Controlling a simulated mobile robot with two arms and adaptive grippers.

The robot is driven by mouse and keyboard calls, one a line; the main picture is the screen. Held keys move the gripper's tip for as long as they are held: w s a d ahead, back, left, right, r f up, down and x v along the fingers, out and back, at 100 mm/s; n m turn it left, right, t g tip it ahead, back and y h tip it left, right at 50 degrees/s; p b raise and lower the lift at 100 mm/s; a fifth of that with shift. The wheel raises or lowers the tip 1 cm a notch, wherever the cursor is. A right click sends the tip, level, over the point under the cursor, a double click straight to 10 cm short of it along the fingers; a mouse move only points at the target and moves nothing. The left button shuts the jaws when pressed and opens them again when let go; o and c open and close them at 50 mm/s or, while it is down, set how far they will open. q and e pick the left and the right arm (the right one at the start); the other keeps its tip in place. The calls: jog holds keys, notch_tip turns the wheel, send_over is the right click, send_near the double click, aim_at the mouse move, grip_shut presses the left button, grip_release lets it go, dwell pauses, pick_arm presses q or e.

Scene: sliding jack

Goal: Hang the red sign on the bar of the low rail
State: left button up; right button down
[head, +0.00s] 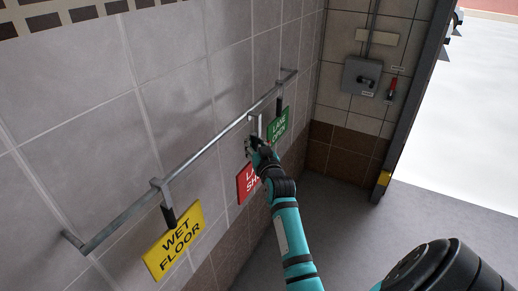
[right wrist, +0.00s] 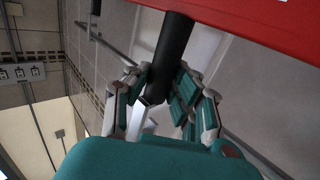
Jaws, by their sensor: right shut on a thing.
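The red sign (head: 246,183) hangs below my right gripper (head: 260,150), partly hidden by it and the arm. In the right wrist view, my right gripper (right wrist: 165,100) is shut on the sign's black handle (right wrist: 176,50), with the red panel (right wrist: 275,22) beyond. The sign's grey metal hook (head: 255,122) rises above the fingers to the bar of the low rail (head: 205,148). The hook looks to be at the bar; I cannot tell whether it rests on it. My left gripper is not in view.
A yellow WET FLOOR sign (head: 174,241) hangs from the near part of the bar. A green LANE OPEN sign (head: 278,127) hangs close beyond the red one. A grey switch box (head: 362,77) is on the far wall. The floor (head: 335,215) on the right is clear.

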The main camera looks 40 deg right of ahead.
jog(key=w+a+f+b, duration=0.2)
jog(key=w+b, duration=0.3)
jog(key=w, duration=0.1)
jog(key=shift+w+a+f, duration=0.2)
jog(key=shift+a+f, duration=0.15)
dwell(0.5)
jog(key=c, duration=1.1)
grip_release()
jog(key=shift+f, duration=0.15)
